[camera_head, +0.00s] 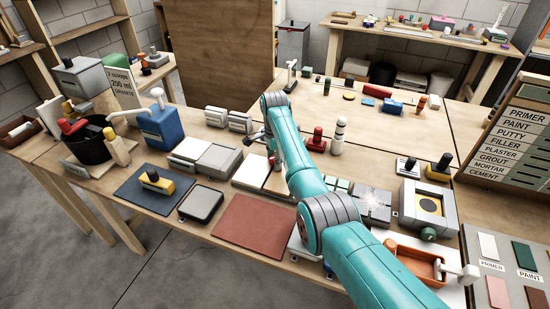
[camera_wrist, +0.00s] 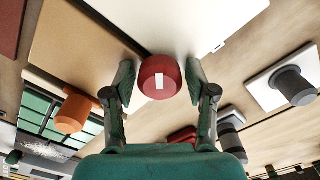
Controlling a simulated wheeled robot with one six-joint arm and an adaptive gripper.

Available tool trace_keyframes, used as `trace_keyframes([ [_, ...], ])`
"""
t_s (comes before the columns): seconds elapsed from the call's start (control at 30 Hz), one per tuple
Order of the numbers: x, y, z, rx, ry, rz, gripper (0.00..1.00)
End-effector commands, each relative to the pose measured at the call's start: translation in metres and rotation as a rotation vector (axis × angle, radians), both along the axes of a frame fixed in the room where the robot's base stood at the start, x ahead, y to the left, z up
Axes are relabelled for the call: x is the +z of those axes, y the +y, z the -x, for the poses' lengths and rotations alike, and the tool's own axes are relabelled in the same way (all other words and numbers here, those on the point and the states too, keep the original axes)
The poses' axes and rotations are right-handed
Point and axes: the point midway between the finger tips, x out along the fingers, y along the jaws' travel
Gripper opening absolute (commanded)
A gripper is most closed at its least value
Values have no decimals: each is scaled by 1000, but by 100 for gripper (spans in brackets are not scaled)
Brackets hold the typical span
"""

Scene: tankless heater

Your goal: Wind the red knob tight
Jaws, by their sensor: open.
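In the wrist view the red knob (camera_wrist: 160,77) is a short round red cylinder with a white mark on its face. It lies between the two fingers of my gripper (camera_wrist: 160,84), which is open. One finger is on each side, with a narrow gap at the right; at the left I cannot tell whether it touches. Behind the knob is a pale panel (camera_wrist: 200,25). In the head view my gripper (camera_head: 267,147) is small and partly behind my teal arm, over the bench beside a white panel (camera_head: 252,171); the knob is mostly hidden there.
In the wrist view an orange knob (camera_wrist: 72,112) and a grey knob on a white plate (camera_wrist: 293,85) stand nearby. Boxes crowd the bench.

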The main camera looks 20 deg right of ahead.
Motion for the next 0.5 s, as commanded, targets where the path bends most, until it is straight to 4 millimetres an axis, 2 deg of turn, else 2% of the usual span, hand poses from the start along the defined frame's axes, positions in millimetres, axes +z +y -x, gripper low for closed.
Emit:
trace_keyframes([
  [0.2,0,0,0,0,0,0,56],
  [0.27,0,0,0,0,0,0,44],
  [0.43,0,0,0,0,0,0,1],
  [0.5,0,0,0,-1,0,0,0],
])
